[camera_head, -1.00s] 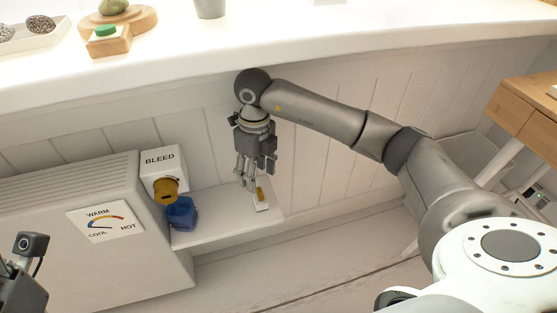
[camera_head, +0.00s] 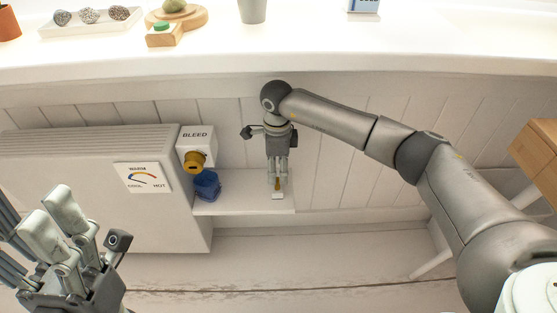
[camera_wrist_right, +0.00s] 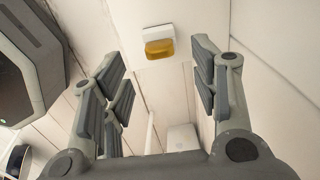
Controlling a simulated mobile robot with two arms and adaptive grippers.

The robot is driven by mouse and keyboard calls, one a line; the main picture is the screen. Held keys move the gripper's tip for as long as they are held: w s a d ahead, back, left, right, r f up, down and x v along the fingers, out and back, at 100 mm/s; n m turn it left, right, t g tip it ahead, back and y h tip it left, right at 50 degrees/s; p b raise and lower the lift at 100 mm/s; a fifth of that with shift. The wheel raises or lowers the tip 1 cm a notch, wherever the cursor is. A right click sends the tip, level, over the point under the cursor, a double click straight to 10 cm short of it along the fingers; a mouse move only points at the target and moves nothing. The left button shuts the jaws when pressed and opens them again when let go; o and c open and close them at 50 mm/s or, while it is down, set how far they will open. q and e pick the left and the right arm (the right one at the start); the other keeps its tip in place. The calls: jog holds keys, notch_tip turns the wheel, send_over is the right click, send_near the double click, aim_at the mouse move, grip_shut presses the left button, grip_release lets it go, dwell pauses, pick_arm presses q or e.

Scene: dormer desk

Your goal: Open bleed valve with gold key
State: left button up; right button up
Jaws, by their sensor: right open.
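The gold key (camera_head: 277,186) stands in a small white holder (camera_head: 278,196) on the low white shelf. In the right wrist view the gold key (camera_wrist_right: 160,48) shows ahead, between the spread fingers, with its white holder (camera_wrist_right: 160,33) behind it. My right gripper (camera_head: 277,182) points down over the key; it is open and not closed on it. The bleed valve (camera_head: 195,160) is a round gold fitting with a dark slot, below the BLEED label on a white box. My left gripper (camera_head: 55,220) is at the lower left, partly cut off, away from everything.
A blue cup (camera_head: 207,184) stands on the shelf (camera_head: 235,205) below the valve. The white desktop (camera_head: 330,45) overhangs above. A wooden drawer unit (camera_head: 537,150) is at the right.

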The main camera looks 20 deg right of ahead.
aim_at(278, 180)
notch_tip(278, 180, down, 6)
jog(key=shift+f+b, duration=0.15)
jog(key=shift+b, duration=0.7)
jog(key=c, duration=1.1)
